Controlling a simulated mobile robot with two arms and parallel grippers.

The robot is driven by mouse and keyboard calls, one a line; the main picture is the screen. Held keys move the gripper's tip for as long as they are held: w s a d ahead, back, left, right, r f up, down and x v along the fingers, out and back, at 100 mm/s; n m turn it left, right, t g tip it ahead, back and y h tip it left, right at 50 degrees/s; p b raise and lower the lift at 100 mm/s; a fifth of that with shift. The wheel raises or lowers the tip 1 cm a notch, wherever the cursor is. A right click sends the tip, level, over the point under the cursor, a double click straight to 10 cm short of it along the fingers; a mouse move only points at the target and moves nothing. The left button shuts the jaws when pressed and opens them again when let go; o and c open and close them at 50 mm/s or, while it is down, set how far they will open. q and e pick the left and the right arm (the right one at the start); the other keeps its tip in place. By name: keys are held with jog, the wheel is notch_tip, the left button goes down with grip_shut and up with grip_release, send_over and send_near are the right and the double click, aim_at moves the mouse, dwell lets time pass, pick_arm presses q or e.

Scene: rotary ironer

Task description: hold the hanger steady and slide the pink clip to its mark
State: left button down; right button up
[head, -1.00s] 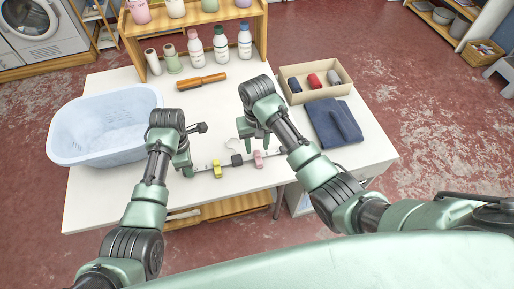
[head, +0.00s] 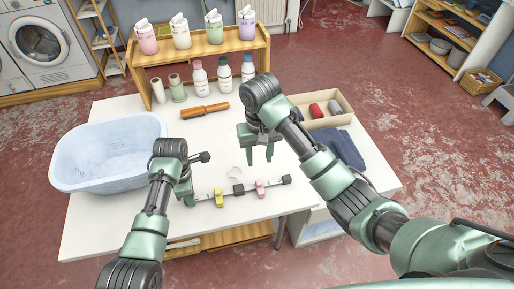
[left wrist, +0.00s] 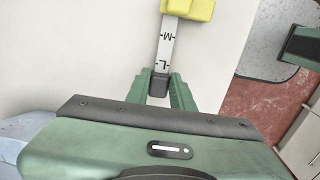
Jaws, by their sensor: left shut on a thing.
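The hanger is a pale bar (head: 229,193) with dark end caps, a dark middle block and a thin hook (head: 234,172), lying level near the table's front. The yellow clip (head: 219,198) is left of the block and the pink clip (head: 261,188) right of it. My left gripper (head: 188,199) is shut on the bar's left end. In the left wrist view its fingers (left wrist: 168,92) flank the dark end cap (left wrist: 158,85), with marks L and M beyond and the yellow clip (left wrist: 188,9) past M. My right gripper (head: 260,155) is open and empty, behind and apart from the pink clip.
A blue basket (head: 108,150) stands on the left of the white table (head: 110,215). A wooden-handled tool (head: 205,110), bottles and a shelf (head: 200,50) are behind. An open box (head: 340,104) and folded dark cloth (head: 340,148) lie at the right.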

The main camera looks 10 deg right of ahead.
pick_arm(q)
jog(key=c, duration=1.1)
grip_release()
jog(key=shift+c, duration=0.2)
